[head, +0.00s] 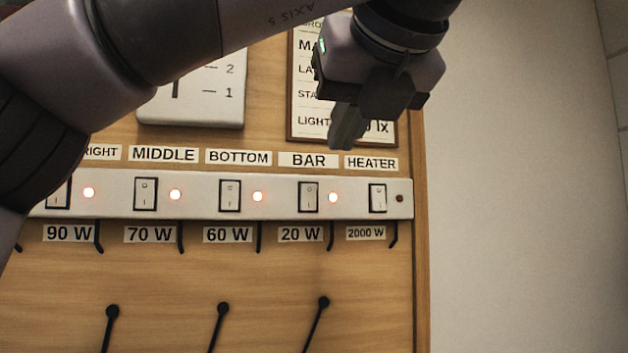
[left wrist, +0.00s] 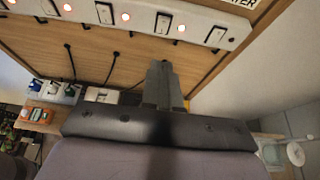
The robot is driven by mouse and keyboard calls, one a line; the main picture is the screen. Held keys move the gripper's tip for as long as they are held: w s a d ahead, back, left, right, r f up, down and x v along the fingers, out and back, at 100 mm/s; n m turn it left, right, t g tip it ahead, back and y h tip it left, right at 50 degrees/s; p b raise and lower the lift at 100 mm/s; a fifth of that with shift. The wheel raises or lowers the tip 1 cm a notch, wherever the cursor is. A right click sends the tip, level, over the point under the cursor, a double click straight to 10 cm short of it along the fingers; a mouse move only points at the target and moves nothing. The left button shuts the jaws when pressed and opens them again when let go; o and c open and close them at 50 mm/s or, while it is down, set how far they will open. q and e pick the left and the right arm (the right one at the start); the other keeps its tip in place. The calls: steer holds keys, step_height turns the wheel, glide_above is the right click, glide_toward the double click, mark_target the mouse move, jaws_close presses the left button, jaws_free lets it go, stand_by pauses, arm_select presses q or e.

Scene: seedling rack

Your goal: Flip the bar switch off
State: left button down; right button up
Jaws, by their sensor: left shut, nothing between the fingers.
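The bar switch (head: 308,197) is a white rocker in a black frame on the white switch strip (head: 270,208), under the label BAR. Its lamp (head: 333,197) on the right glows. In the left wrist view the bar switch (left wrist: 163,23) and its glowing lamp (left wrist: 181,28) are near the top. My left gripper (head: 345,132) is shut and empty, above and a little right of the bar switch in the head view, overlapping the paper sheet. Its closed fingers also show in the left wrist view (left wrist: 163,82). No contact with the switch shows. My right gripper is out of view.
The heater switch (head: 377,198) is close on the right, with a dark lamp. The bottom switch (head: 230,196) and middle switch (head: 145,194) are on the left, with lit lamps. Black cables hang below the strip. A plain wall (head: 520,200) is at the right.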

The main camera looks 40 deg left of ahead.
arm_select(q)
steer(key=shift+w, duration=0.1)
steer(key=p, duration=0.1)
glide_toward(309, 191)
step_height(309, 191, down, 3)
steer(key=w+a, duration=0.1)
steer(key=a, duration=0.1)
steer(key=shift+w+a+r+p, duration=0.1)
steer(key=shift+w+a+p, duration=0.55)
steer(key=shift+w+p, duration=0.1)
steer(key=shift+w+a, duration=0.55)
steer(key=shift+a, duration=0.1)
steer(key=shift+p, duration=0.3)
